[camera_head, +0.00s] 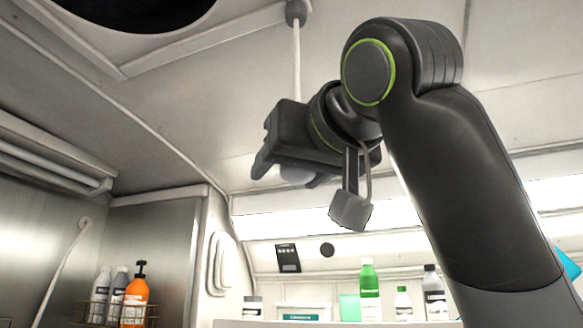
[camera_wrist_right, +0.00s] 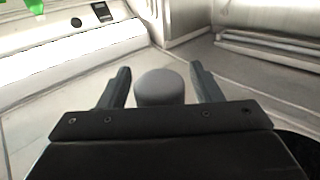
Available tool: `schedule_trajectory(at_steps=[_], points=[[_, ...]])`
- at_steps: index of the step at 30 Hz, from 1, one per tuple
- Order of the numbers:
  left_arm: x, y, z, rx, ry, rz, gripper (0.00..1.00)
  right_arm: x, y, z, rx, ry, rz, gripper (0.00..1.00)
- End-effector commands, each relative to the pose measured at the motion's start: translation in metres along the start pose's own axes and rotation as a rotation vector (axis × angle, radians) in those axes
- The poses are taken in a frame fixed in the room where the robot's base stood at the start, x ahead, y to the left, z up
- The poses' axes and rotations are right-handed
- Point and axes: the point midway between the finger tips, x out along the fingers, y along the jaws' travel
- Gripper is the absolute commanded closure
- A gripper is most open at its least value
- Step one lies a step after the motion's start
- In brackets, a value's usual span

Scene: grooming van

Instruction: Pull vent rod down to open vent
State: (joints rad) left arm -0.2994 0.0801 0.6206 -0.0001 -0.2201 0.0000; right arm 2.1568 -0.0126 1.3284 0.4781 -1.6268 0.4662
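The vent rod (camera_head: 297,62) is a thin pale rod hanging from a grey mount on the ceiling, with a dark round opening (camera_head: 135,8) to its left. Its lower part is hidden behind my right gripper (camera_head: 291,176), and a pale rounded end shows by the fingers. In the right wrist view, a grey rounded knob (camera_wrist_right: 160,88) sits between the two fingers of my right gripper (camera_wrist_right: 160,86). The fingers are apart, with a gap on each side of the knob. My left gripper is out of view.
A wire basket (camera_head: 95,312) with several bottles, one orange (camera_head: 134,299), is at lower left. A shelf with a green bottle (camera_head: 369,290) and other containers runs along the back. A light fixture (camera_head: 55,165) is at upper left. Air around the gripper is clear.

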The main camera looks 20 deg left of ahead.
Motion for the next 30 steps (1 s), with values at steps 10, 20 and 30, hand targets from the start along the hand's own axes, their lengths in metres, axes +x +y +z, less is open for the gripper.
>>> schedule_trajectory(at_steps=[10, 20, 30], points=[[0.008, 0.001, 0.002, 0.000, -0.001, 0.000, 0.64, -0.013, 0.000, 0.000, -0.001, 0.007, 0.002, 0.41], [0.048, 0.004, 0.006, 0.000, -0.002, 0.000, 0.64, -0.087, 0.001, 0.004, -0.001, 0.010, 0.004, 0.41], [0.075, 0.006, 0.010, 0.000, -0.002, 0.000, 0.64, -0.157, 0.000, 0.002, -0.001, 0.005, 0.001, 0.41]])
